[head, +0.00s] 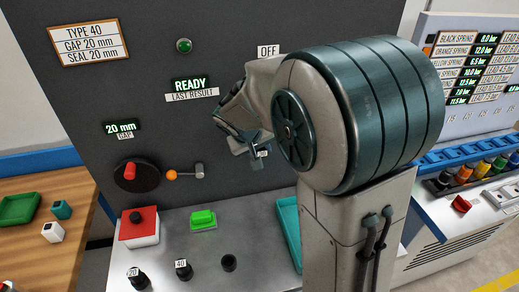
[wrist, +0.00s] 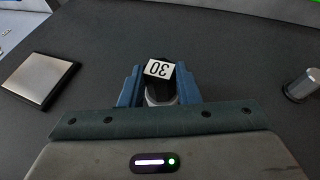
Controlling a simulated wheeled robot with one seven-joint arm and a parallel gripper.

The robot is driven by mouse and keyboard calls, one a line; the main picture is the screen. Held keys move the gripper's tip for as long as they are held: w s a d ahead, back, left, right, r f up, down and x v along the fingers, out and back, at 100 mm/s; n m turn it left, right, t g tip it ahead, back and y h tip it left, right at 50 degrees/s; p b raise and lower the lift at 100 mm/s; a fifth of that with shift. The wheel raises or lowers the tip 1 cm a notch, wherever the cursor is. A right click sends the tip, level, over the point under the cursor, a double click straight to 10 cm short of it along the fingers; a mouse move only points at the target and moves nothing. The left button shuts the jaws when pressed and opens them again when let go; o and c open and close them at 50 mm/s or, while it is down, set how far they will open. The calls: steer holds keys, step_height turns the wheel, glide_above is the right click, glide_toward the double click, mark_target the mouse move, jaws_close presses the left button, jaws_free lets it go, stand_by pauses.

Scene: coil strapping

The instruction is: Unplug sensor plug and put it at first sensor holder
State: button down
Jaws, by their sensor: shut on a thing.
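My gripper (head: 258,148) is in front of the dark upright panel, below the OFF label, partly hidden by my arm. In the wrist view, its blue fingers (wrist: 160,88) are shut on a black plug (wrist: 158,88) with a white 30 label. The label also shows small in the head view. I cannot tell whether the plug is still seated in the panel. On the grey ledge are black pieces labelled 20 (head: 138,279) and 40 (head: 184,270), and to their right a black round holder (head: 229,263) that looks empty. Which one is the first sensor holder is not marked.
A red button box (head: 139,226), green button (head: 203,219) and teal tray (head: 287,230) are on the ledge. A lever (head: 186,174) juts from the panel. In the wrist view, a metal plate (wrist: 38,80) and cylinder (wrist: 301,86) flank the gripper.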

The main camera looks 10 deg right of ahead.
steer(key=shift+s+f+b, duration=0.1)
steer(key=shift+s+b, duration=0.25)
steer(key=shift+s, duration=0.05)
steer(key=shift+s, duration=0.2)
steer(key=c, duration=1.9)
jaws_free()
jaws_close()
steer(key=shift+s+b, duration=1.1)
steer(key=shift+s, duration=0.85)
